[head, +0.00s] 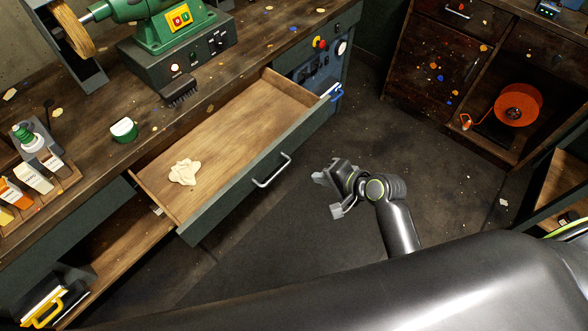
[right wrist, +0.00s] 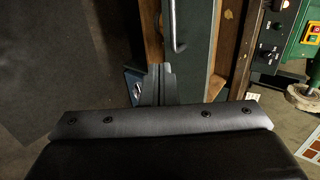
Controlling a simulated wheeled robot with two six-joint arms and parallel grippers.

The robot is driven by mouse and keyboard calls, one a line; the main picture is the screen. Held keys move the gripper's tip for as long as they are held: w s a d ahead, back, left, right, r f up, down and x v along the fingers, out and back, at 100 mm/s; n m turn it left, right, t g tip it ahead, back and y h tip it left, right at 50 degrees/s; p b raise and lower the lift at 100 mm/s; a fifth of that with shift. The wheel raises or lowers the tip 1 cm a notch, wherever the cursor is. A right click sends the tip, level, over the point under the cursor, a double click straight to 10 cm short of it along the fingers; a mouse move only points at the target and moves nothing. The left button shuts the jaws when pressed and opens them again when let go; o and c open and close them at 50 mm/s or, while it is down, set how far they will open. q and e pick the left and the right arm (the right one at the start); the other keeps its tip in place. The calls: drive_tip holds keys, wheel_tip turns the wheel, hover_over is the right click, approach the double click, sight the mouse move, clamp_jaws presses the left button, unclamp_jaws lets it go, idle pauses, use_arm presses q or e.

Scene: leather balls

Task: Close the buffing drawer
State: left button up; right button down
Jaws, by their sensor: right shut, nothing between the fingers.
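The buffing drawer (head: 225,135) stands pulled well out of the workbench in the head view. It has a wooden inside, a dark green front (head: 235,203) and a metal bar handle (head: 272,170). A crumpled cream cloth (head: 184,172) lies in it. My right gripper (head: 324,178) is to the right of the drawer front, apart from it in the head view. It is shut and empty. In the right wrist view its fingers (right wrist: 158,72) point toward the drawer front (right wrist: 198,55) and its handle (right wrist: 178,28). My left gripper is not in view.
A lower wooden compartment (head: 120,245) shows beneath the drawer. A cabinet with an orange reel (head: 518,104) stands at right. The floor (head: 400,150) between is clear.

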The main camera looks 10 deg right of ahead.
drive_tip(key=w+r+x, duration=0.1)
drive_tip(key=x, duration=0.9)
drive_tip(key=shift+a, duration=0.45)
drive_tip(key=shift+w, duration=0.25)
